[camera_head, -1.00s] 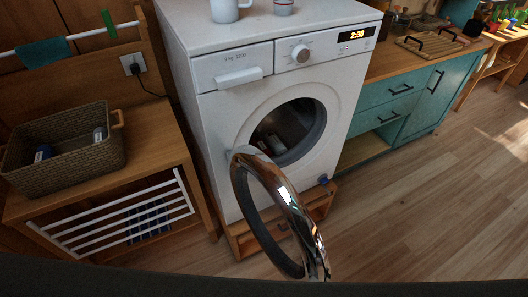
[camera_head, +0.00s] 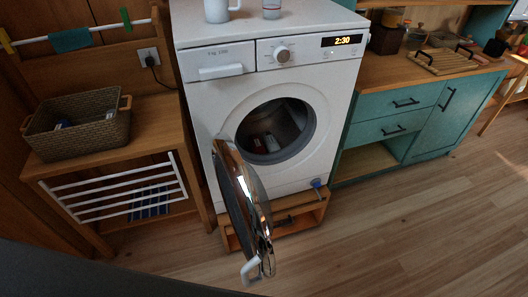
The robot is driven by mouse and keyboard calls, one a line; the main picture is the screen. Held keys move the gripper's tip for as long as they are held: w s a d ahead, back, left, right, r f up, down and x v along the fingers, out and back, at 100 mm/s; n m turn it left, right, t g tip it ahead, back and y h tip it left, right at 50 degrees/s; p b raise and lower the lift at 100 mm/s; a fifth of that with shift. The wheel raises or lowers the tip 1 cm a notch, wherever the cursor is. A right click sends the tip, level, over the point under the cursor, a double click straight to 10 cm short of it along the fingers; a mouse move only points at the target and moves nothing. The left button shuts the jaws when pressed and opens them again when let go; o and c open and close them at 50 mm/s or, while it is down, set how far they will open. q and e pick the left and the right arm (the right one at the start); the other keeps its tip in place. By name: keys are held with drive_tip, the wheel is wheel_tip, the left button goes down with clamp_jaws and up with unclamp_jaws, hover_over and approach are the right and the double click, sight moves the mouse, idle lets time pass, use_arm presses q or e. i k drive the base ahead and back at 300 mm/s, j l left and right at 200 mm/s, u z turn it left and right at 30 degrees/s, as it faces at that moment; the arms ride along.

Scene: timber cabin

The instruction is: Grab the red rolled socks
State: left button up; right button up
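The white front-loading washing machine (camera_head: 205,110) stands in the middle with its round door (camera_head: 243,205) swung open toward me. Inside the dark drum (camera_head: 290,125), a few small rolled items lie at the bottom. One of them looks reddish (camera_head: 271,142) and another pale grey (camera_head: 256,145); they are too small and dark for me to be sure that either is the red rolled socks. Neither of my grippers is in view.
A woven basket (camera_head: 85,142) with small items stands on a wooden bench (camera_head: 150,120) at left, above a white rack (camera_head: 120,197). A small blue item (camera_head: 316,184) is by the machine's wooden base (camera_head: 300,213). Teal cabinets (camera_head: 405,125) stand right. The right floor is clear.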

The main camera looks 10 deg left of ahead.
sight(256, 146)
drive_tip(key=k+l+u, duration=0.2)
drive_tip(key=l, duration=0.75)
drive_tip(key=i+l+u, duration=0.1)
drive_tip(key=l, duration=0.2)
drive_tip(key=i+l, duration=0.1)
drive_tip(key=l, duration=0.2)
drive_tip(key=i+l+u, duration=0.15)
drive_tip(key=l, duration=0.2)
drive_tip(key=i+l+u, duration=0.1)
drive_tip(key=l, duration=0.2)
drive_tip(key=i+l, duration=0.2)
drive_tip(key=i+l+u, duration=0.15)
drive_tip(key=l, duration=0.2)
drive_tip(key=i+l+u, duration=0.3)
drive_tip(key=i+l, duration=0.45)
drive_tip(key=i+l+z, duration=0.1)
drive_tip(key=i, duration=0.45)
drive_tip(key=l+u, duration=0.15)
